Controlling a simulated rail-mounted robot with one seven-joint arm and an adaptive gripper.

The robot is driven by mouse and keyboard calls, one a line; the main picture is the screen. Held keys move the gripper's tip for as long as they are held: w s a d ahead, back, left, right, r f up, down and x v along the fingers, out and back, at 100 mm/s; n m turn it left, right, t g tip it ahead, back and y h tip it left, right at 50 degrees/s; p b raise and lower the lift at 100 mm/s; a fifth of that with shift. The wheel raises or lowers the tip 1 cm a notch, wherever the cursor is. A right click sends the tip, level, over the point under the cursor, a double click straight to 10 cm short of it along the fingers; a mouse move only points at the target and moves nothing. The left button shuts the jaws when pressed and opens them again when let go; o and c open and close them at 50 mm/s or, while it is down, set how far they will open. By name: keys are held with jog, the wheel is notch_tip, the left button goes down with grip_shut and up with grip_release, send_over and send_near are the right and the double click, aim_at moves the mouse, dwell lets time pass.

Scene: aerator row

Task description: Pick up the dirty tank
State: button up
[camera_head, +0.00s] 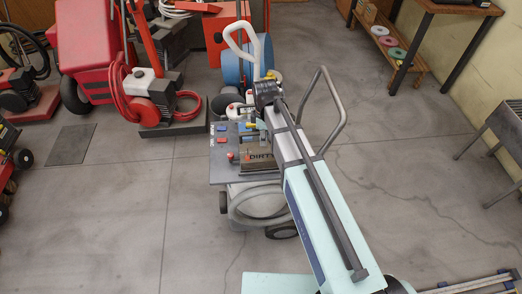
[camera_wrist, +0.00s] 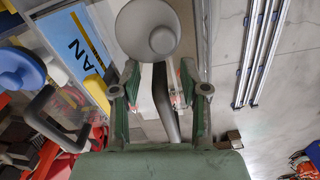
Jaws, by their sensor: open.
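I cannot make out the full outline of the dirty tank. In the wrist view my gripper (camera_wrist: 158,76) is open, its two green fingers apart with nothing clamped between them. A grey round piece with a smaller round knob (camera_wrist: 147,29) shows just beyond the fingertips; I cannot tell whether it belongs to the dirty tank. A blue panel ending in "AN" (camera_wrist: 76,46) lies left of the fingers.
The cart has a white handle (camera_head: 239,35), a grey handle (camera_head: 328,98) and a coiled hose (camera_head: 252,208). Red machines (camera_head: 152,95) stand left and a shelf table (camera_head: 424,35) back right. Floor on both sides of the cart is mostly clear.

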grip_shut()
jog(key=shift+r, duration=0.15)
